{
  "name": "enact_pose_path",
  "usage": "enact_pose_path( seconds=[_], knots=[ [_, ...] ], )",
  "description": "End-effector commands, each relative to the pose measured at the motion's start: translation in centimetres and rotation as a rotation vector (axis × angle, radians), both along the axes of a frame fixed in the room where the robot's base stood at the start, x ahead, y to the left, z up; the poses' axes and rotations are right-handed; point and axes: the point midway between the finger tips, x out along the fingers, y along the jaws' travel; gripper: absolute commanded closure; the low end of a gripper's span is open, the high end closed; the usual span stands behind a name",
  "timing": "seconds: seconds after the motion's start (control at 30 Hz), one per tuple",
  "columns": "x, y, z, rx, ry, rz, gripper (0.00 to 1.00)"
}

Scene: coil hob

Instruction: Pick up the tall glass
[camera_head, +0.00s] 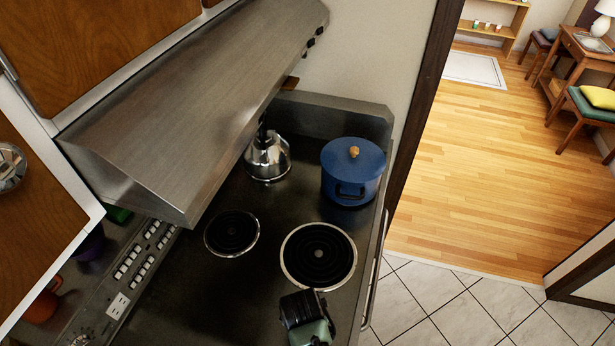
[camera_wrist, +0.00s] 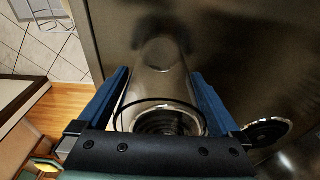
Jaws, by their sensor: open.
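The tall glass (camera_wrist: 158,86) is clear and shows in the wrist view, between my two blue fingers. Its wide end is toward the camera and its narrower end points up the picture, over the dark hob. My gripper (camera_wrist: 160,73) is open around it, one finger on each side; I cannot tell whether either touches. In the head view my gripper (camera_head: 305,308) is at the bottom, just in front of the large front coil. I cannot make out the glass there.
On the hob are a large coil (camera_head: 318,256), a smaller coil (camera_head: 232,233), a blue lidded pot (camera_head: 353,172) and a steel kettle (camera_head: 267,157). The steel hood (camera_head: 195,85) overhangs the left. Tiled floor (camera_head: 440,305) lies right of the hob.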

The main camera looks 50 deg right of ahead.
Motion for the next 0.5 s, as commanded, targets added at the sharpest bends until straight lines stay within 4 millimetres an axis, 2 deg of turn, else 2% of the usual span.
enact_pose_path(
  seconds=[0.27, 0.37, 0.5],
  knots=[
    [0.05, -0.08, -0.3, -0.002, -0.002, 0.0, 0.0],
    [0.06, -0.08, -0.28, -0.001, -0.001, 0.0, 0.14],
    [0.06, -0.07, -0.27, -0.001, -0.001, 0.0, 0.4]
  ],
)
